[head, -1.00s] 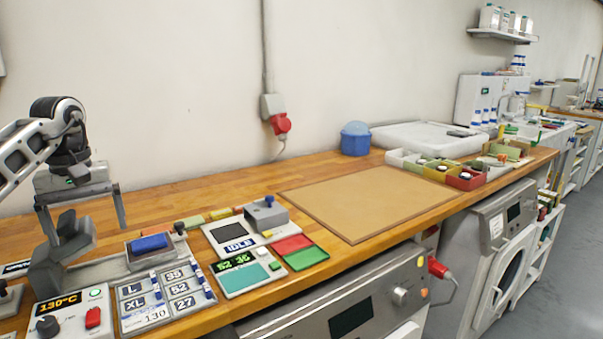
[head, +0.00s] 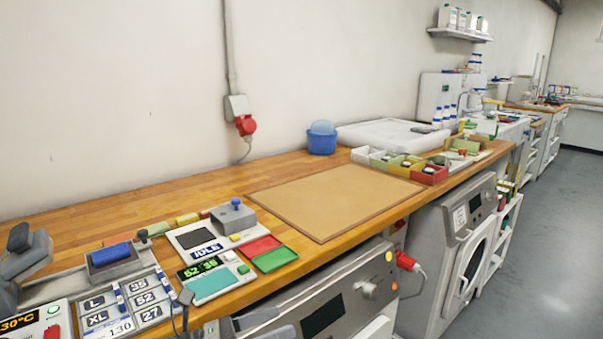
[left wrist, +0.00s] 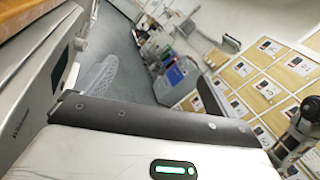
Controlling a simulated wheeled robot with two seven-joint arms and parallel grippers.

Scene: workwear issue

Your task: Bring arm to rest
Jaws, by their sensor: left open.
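My left gripper (head: 232,313) is at the bottom edge of the head view, in front of the workbench (head: 195,188). It is open, with nothing seen between its fingers, and much of it is cut off by the frame. It is near the size key panel (head: 122,300) and the front edge of the bench. In the left wrist view a pale housing with a green light fills the bottom, with a dark bar above it. My right gripper is not in the head view.
A tan board (head: 330,200) is bare. Compartment bins (head: 428,174) and a blue tub (head: 321,140) stand behind. Machines stand below the bench front.

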